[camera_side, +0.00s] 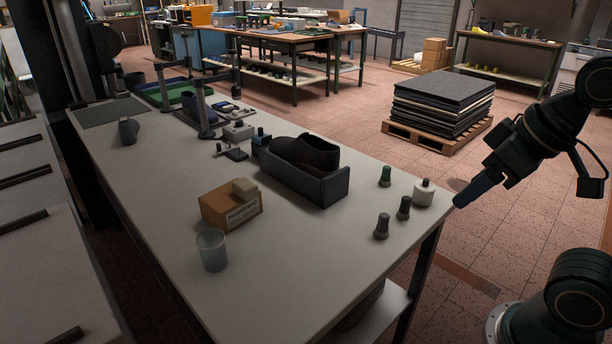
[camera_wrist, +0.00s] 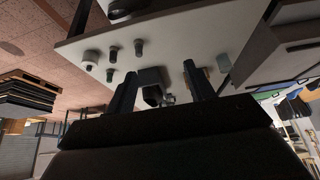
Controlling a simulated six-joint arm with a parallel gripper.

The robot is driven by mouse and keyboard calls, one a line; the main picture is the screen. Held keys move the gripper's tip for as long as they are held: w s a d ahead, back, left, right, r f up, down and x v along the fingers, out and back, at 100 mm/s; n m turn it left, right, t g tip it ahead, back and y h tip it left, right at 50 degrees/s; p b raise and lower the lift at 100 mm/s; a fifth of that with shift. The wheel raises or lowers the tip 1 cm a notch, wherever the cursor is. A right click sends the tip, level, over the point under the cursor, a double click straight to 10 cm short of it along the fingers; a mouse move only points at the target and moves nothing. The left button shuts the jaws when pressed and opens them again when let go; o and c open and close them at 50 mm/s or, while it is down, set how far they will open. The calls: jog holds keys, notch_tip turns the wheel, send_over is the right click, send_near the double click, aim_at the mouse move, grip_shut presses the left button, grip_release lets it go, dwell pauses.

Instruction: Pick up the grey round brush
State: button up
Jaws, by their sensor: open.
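Several small upright round-handled pieces stand near the table's right end in the side view. Two look dark grey: one nearer the camera (camera_side: 382,226) and one behind it (camera_side: 404,207). A third, greenish piece (camera_side: 385,176) stands farther back. I cannot tell which dark grey one is the grey round brush; bristles are not clear. Similar small pieces (camera_wrist: 138,47) show in the wrist view. My gripper (camera_side: 459,202) is open and empty, apart from these pieces, near the table's right edge; its two fingers (camera_wrist: 159,68) also show in the wrist view.
A white bottle (camera_side: 423,194) stands close to the small pieces. A dark tray (camera_side: 325,190) holds a black shoe (camera_side: 302,153). A cardboard box (camera_side: 228,210) and a clear cup (camera_side: 211,252) stand to the left. The table's front right area is bare.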

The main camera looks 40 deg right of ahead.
jog(key=shift+w, duration=0.1)
jog(key=n+g, duration=0.6)
jog(key=n, duration=0.8)
send_over(385, 215)
notch_tip(385, 215, down, 10)
jog(key=shift+f, duration=4.5)
jog(key=shift+f, duration=0.1)
jog(key=shift+f, duration=2.5)
